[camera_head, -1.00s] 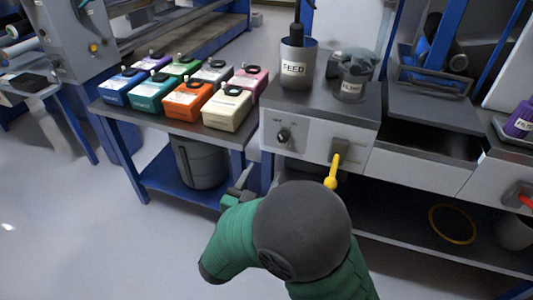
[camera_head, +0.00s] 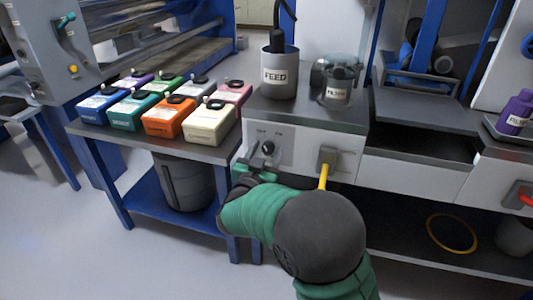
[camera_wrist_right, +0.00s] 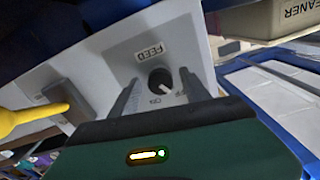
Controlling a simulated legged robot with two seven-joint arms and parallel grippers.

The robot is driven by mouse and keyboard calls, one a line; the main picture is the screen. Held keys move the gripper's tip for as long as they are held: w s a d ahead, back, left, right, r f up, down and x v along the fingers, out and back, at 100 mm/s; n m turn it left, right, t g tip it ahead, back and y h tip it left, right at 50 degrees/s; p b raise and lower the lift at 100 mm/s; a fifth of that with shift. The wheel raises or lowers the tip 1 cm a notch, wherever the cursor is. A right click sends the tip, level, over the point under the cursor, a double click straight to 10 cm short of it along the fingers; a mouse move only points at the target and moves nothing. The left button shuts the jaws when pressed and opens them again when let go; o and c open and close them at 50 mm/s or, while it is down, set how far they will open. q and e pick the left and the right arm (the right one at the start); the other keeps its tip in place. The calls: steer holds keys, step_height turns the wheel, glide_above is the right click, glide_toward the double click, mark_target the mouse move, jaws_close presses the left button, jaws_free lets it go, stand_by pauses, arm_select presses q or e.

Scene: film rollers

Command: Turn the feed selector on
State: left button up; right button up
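The feed selector (camera_head: 268,148) is a small black knob with a pale pointer line, on the white front panel (camera_head: 300,150) below the FEED container. OFF and ON marks stand above it in the head view. In the right wrist view the knob (camera_wrist_right: 160,80) shows between my two fingers, under a FEED label, with its pointer towards the lower right. My right gripper (camera_head: 255,168) is just in front of and below the knob. In the wrist view its fingers (camera_wrist_right: 160,95) are spread and not touching the knob. My left gripper is not in view.
A yellow-handled lever (camera_head: 323,176) sticks out of the panel to the right of the knob. A grey FEED container (camera_head: 280,75) and a FILTER jar (camera_head: 340,82) stand on top. Several coloured cartons, one cream (camera_head: 212,123), stand on the left bench.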

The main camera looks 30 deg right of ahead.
steer(key=shift+a, duration=0.1)
steer(key=c, duration=0.5)
jaws_close()
steer(key=shift+m, duration=1.3)
steer(key=m+b, duration=0.1)
steer(key=m, duration=0.1)
steer(key=shift+m, duration=0.4)
steer(key=m+b, duration=0.1)
steer(key=m, duration=0.1)
steer(key=shift+f+m, duration=0.1)
steer(key=shift+m, duration=0.2)
steer(key=shift+m+b, duration=1.1)
steer(key=shift+m, duration=0.8)
